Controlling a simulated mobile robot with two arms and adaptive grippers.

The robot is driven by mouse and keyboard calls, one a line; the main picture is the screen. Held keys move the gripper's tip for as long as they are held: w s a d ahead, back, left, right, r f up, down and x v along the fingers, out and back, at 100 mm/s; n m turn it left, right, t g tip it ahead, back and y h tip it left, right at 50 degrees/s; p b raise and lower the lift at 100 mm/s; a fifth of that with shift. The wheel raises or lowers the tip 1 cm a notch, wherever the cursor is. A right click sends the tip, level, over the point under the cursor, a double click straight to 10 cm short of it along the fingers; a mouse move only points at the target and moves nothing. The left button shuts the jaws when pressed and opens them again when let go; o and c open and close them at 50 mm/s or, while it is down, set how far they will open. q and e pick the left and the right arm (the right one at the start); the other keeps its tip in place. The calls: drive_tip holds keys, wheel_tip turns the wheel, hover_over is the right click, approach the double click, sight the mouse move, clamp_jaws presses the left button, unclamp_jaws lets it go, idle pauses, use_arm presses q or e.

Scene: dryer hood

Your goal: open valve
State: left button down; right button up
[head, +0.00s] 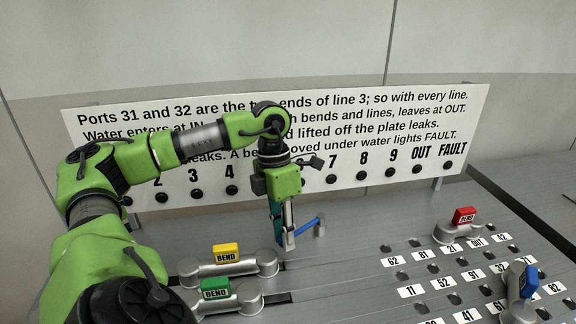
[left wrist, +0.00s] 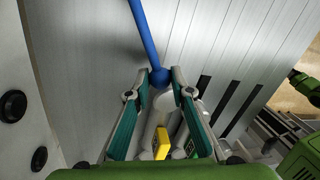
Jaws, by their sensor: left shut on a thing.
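The valve shows as a slim blue lever (head: 306,229) with a grey post at its right end, on the grey plate below the sign. My left gripper (head: 287,243) points down at the lever's left end. In the left wrist view the blue lever (left wrist: 143,30) runs up from a round blue knob. My left gripper (left wrist: 161,76) is shut on that knob, with a fingertip on each side. The gripper hides part of the lever's near end in the head view. My right gripper is not in view.
A yellow BEND block (head: 226,253) and a green BEND block (head: 215,289) sit on grey fittings left of the lever. A red BEND block (head: 464,215) and a blue block (head: 528,281) stand among numbered ports at right. The sign (head: 400,110) stands behind.

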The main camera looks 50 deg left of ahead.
use_arm(q)
drive_tip(key=shift+a, duration=0.1)
drive_tip(key=c, duration=1.8)
unclamp_jaws()
drive_tip(key=r, duration=0.2)
drive_tip(key=a+r, duration=0.1)
drive_tip(key=r, duration=0.4)
drive_tip(key=shift+w+a+r, duration=0.15)
drive_tip(key=shift+a+r, duration=0.05)
drive_tip(key=shift+a, duration=0.05)
drive_tip(key=shift+f, duration=0.1)
